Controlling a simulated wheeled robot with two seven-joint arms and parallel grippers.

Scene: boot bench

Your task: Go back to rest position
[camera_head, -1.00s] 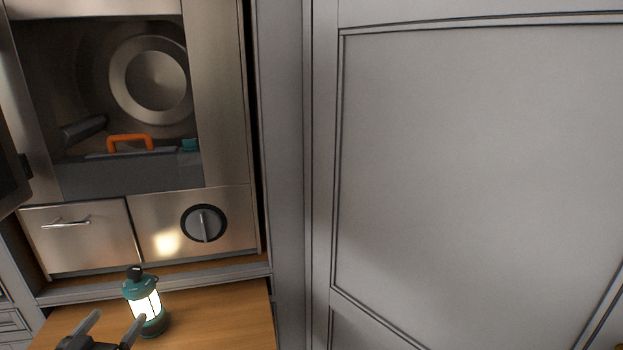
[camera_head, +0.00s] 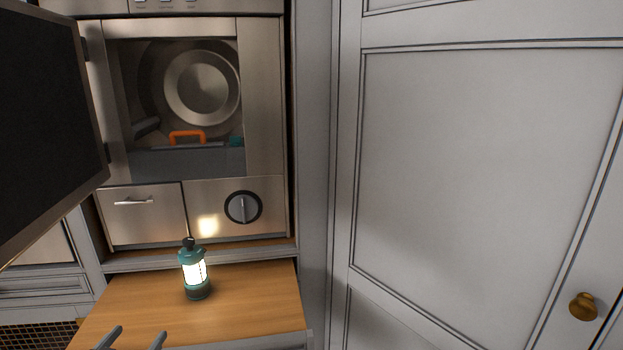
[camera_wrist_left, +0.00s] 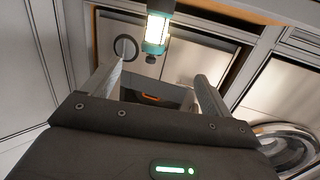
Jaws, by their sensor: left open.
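My left gripper (camera_head: 132,338) shows only by its fingertips at the bottom edge of the head view, in front of the wooden shelf (camera_head: 250,305). Its fingers are apart with nothing between them. The left wrist view also shows the open gripper (camera_wrist_left: 160,82). A lit teal lantern (camera_head: 194,272) stands upright on the shelf, beyond the fingertips and apart from them. The lantern also shows in the left wrist view (camera_wrist_left: 157,30). My right gripper is not in view.
A steel appliance (camera_head: 262,110) with an open dark door (camera_head: 45,120) stands behind the shelf. Inside is a grey toolbox (camera_head: 185,162) with an orange handle. A tall grey cabinet door (camera_head: 470,170) with a brass knob (camera_head: 583,306) fills the right side.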

